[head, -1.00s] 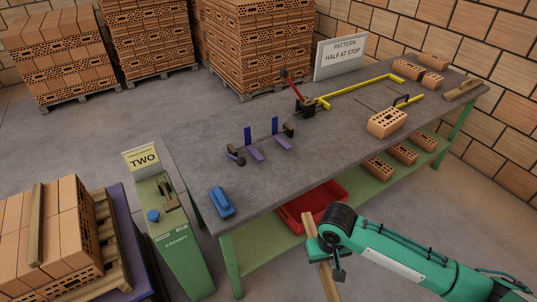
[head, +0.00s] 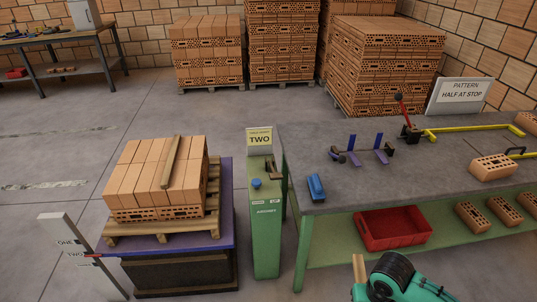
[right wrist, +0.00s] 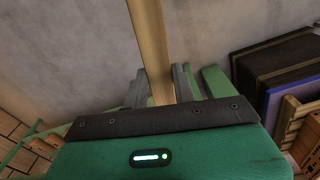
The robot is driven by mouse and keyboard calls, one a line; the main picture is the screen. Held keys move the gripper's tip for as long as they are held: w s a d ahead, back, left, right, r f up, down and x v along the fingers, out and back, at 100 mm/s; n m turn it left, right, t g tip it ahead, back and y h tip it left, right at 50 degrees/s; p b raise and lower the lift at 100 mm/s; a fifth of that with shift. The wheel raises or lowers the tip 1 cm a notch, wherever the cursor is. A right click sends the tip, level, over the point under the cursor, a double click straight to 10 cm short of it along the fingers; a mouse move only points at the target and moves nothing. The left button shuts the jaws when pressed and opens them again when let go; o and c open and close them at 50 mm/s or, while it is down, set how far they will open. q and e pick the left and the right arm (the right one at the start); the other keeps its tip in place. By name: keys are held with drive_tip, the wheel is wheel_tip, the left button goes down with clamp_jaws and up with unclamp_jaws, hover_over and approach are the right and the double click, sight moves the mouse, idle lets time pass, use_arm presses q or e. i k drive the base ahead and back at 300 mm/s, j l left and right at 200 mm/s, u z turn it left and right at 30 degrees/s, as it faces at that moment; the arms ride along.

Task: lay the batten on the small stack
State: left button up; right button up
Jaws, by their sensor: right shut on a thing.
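The small stack (head: 150,180) of orange bricks sits on a wooden pallet (head: 150,233) at the left of the head view. One wooden batten (head: 171,160) lies across its top. My right gripper is shut on another batten (right wrist: 150,45), which runs up between the fingers (right wrist: 162,90) in the right wrist view. In the head view only the end of this held batten (head: 359,269) shows at the bottom edge, beside my green arm. It is apart from the stack, to its right and nearer me. My left gripper is not in view.
The pallet stands on a purple-topped platform (head: 228,205). A green control post (head: 266,225) marked TWO stands between it and the grey workbench (head: 330,155). A level post (head: 82,250) stands at front left. A red bin (head: 393,228) is under the bench. Open floor lies left and behind.

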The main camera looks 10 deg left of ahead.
sight(146, 162)
drive_tip(key=u, duration=1.35)
drive_tip(key=i+u, duration=0.1)
drive_tip(key=u, duration=1.7)
drive_tip(key=i+l+u, duration=0.1)
drive_tip(key=i+l, duration=0.45)
drive_tip(key=i, duration=0.2)
drive_tip(key=i+l+u, duration=0.1)
drive_tip(key=i+l, duration=0.45)
drive_tip(key=i, duration=0.15)
drive_tip(key=i+j+z, duration=0.15)
drive_tip(key=i, duration=1.3)
drive_tip(key=i+l+z, duration=0.15)
drive_tip(key=i+z, duration=0.7)
drive_tip(key=z, duration=0.15)
drive_tip(key=i+j+z, duration=0.15)
drive_tip(key=i+z, duration=0.35)
drive_tip(key=i+l+z, duration=0.2)
drive_tip(key=i+z, duration=0.6)
drive_tip(key=i+j+z, duration=0.1)
drive_tip(key=i+z, duration=0.55)
drive_tip(key=i, duration=0.55)
drive_tip(key=i+j+z, duration=0.2)
drive_tip(key=i, duration=0.55)
drive_tip(key=i+z, duration=0.45)
drive_tip(key=i, duration=0.2)
drive_tip(key=i+j+z, duration=0.2)
drive_tip(key=i+z, duration=0.2)
drive_tip(key=i, duration=0.2)
